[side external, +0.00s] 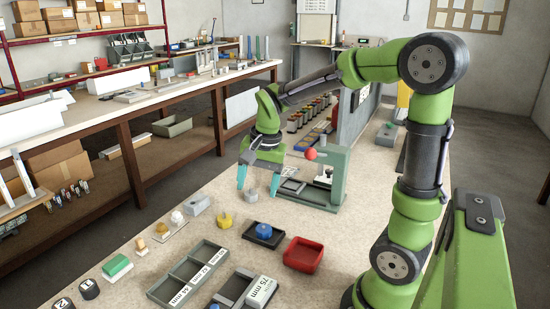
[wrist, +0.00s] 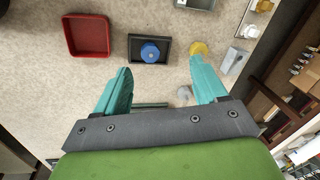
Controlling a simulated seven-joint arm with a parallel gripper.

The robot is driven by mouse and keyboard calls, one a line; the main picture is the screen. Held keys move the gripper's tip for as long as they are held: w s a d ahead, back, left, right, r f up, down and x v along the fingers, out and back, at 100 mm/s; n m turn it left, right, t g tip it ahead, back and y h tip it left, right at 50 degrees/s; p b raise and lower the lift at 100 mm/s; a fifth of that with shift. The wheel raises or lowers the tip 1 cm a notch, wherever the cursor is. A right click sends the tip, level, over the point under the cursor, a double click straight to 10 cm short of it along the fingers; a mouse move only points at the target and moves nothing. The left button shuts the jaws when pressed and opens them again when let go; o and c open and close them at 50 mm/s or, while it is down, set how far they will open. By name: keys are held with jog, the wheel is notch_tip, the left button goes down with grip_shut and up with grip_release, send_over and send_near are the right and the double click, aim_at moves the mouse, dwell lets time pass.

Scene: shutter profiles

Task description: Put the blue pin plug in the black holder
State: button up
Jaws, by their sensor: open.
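The blue pin plug (side external: 264,229) is a short round piece standing inside the black holder (side external: 249,237), a shallow dark tray on the bench. In the wrist view the blue plug (wrist: 151,53) shows from above, near the middle of the black holder (wrist: 134,42). My gripper (side external: 258,189) is open and empty, above the bench and behind the holder in the side view. In the wrist view my gripper (wrist: 160,66) has its fingers spread apart, with the holder beyond and between the tips. Nothing is between the finger pads.
A yellow plug (side external: 224,221) and a grey plug (side external: 251,194) stand close by; the grey one is below my fingers. An empty red tray (side external: 318,258) is right of the holder. Grey compartment trays (side external: 166,292) lie in front. A green press (side external: 336,177) stands behind.

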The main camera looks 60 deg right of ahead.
jog(key=s+a+r+n+t+y, duration=0.1)
jog(key=s+a+r+n+t, duration=0.4)
jog(key=s+a+n, duration=0.4)
jog(key=shift+s+a+r+n+y, duration=0.35)
jog(key=shift+a+n, duration=0.25)
jog(key=shift+a, duration=0.4)
jog(key=shift+w, duration=0.1)
